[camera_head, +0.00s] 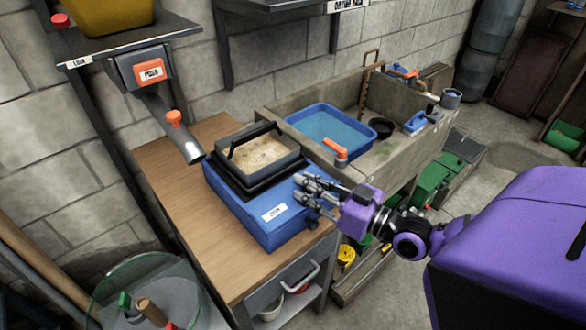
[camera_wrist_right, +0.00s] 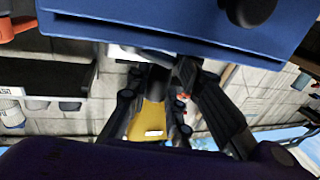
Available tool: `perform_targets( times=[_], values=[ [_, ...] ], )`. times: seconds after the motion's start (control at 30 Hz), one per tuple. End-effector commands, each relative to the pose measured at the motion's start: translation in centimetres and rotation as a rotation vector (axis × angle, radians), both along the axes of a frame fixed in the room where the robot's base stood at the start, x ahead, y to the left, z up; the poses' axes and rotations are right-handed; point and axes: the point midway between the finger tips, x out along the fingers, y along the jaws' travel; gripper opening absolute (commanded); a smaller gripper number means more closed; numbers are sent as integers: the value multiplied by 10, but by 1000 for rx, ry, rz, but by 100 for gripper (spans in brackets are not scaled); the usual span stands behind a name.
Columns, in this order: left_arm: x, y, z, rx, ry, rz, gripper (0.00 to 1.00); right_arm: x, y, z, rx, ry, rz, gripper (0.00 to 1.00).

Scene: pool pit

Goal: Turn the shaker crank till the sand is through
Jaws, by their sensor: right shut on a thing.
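The shaker (camera_head: 262,222) is a blue box with a white label on the wooden bench. A black-framed sieve tray (camera_head: 240,148) with pale sand (camera_head: 262,153) sits on its top. My right gripper (camera_head: 312,190) is at the right side of the box, its fingers shut on the crank, which they largely hide. A dark round knob (camera_head: 312,223) shows just below the fingers. In the right wrist view the blue box (camera_wrist_right: 170,28) fills the top and the dark fingers (camera_wrist_right: 165,85) reach up to it. My left gripper is not in view.
A spout (camera_head: 178,135) hangs from a wall shelf left of the sieve. A stone sink (camera_head: 400,125) with a blue water tub (camera_head: 300,117) stands behind, to the right. The wooden bench top (camera_head: 185,195) is clear left of the shaker.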

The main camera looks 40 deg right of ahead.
Motion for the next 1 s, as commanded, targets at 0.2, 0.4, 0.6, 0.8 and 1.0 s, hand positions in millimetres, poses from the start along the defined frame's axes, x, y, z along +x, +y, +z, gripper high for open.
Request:
perform_targets(
  times=[0.2, 0.4, 0.6, 0.8, 1.0],
  values=[
    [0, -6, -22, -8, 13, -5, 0, -2, -9, -3, -16, 0, 155, 0],
    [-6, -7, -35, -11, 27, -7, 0, -3, -14, -1, -14, -1, 312, 0],
    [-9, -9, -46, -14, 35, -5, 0, -4, -19, 0, -9, -3, 488, 0],
    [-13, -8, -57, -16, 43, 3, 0, -4, -24, 0, -5, -4, 631, 0],
    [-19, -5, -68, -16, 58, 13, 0, -4, -27, 2, -5, -6, 727, 0]
  ],
)
